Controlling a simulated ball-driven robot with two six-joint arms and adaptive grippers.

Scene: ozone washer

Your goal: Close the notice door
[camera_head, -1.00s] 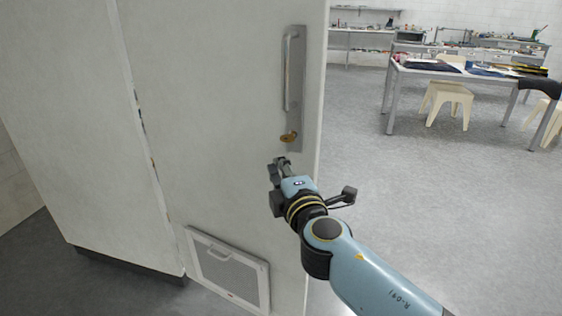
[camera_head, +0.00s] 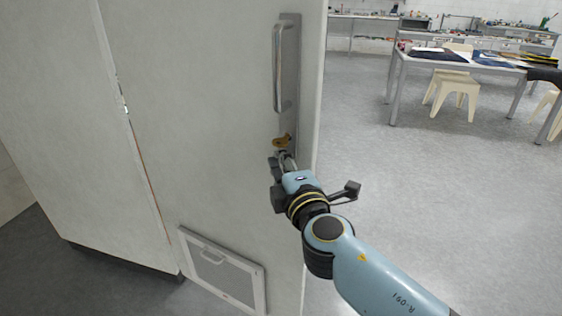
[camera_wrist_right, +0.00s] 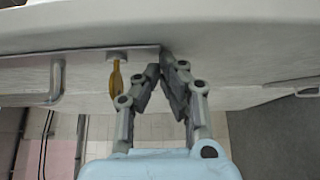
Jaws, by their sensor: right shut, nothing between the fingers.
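The tall white notice door (camera_head: 215,130) stands open in the head view, with the room showing past its right edge. It carries a metal plate with a long pull handle (camera_head: 279,68) and a small brass turn-knob (camera_head: 282,142) below it. My right gripper (camera_head: 284,158) is shut and empty, with its fingertips just under the brass knob. In the right wrist view the gripper (camera_wrist_right: 163,68) has its tips close together at the end of the metal plate (camera_wrist_right: 90,65), beside the brass knob (camera_wrist_right: 115,85). They look at or very near the door surface; I cannot tell if they touch. My left gripper is not in view.
A framed vent panel (camera_head: 222,270) sits low on the door. A table (camera_head: 465,62) with cloths and cream stools (camera_head: 458,92) stands at the back right. The grey floor (camera_head: 430,180) right of the door is clear.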

